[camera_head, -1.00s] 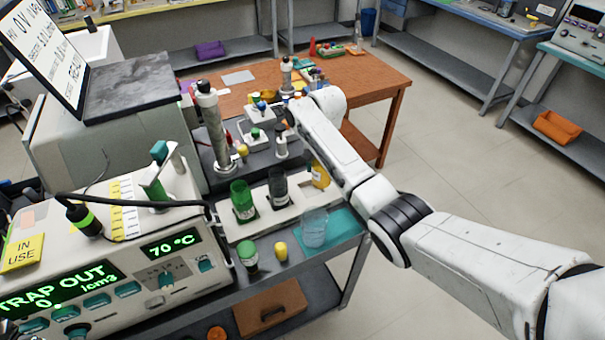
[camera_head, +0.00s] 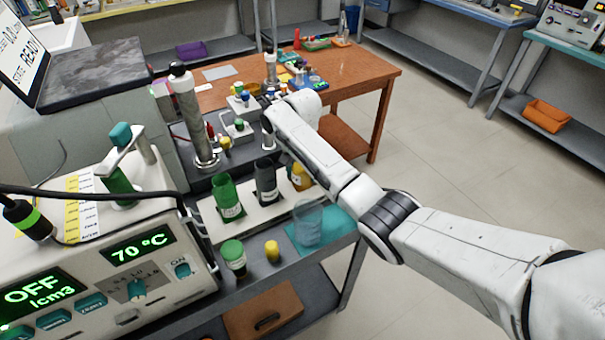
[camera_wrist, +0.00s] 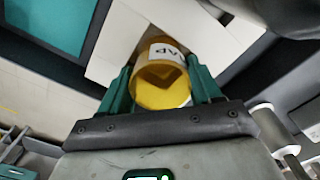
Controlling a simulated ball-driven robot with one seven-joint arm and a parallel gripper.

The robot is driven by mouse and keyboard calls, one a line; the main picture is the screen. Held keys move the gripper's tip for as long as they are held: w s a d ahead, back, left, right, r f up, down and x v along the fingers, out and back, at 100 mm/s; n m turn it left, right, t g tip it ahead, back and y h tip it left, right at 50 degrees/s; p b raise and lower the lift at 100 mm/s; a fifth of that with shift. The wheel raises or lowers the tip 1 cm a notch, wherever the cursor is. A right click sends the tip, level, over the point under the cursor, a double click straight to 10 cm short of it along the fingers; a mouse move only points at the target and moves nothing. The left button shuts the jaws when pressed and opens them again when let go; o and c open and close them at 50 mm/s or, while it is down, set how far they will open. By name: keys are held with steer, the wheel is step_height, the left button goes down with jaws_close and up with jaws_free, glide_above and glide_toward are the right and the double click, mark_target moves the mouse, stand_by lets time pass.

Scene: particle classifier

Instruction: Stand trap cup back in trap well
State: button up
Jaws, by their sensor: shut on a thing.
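A yellow cup (camera_wrist: 163,84) with a white label ending in "AP" is between the teal fingers of my gripper (camera_wrist: 165,78) in the wrist view. The fingers are shut on it. In the head view the yellow cup (camera_head: 300,177) shows beside my arm, at the right end of the white rack (camera_head: 262,218), past the green cup (camera_head: 227,197) and the dark grey cup (camera_head: 266,182). My arm hides part of it and the fingers. The cup's base is hidden, so I cannot tell whether it is seated in its well.
A clear beaker (camera_head: 308,222) stands on a teal mat (camera_head: 335,229) at the front right. A green-capped vial (camera_head: 234,258) and a small yellow-capped vial (camera_head: 272,251) stand in front of the rack. The instrument (camera_head: 110,270) at the left reads "OFF" and "70 °C".

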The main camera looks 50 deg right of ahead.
steer(key=shift+r, duration=0.15)
steer(key=o, duration=1.1)
steer(key=shift+c, duration=0.2)
step_height(320, 180, up, 12)
steer(key=p, duration=0.2)
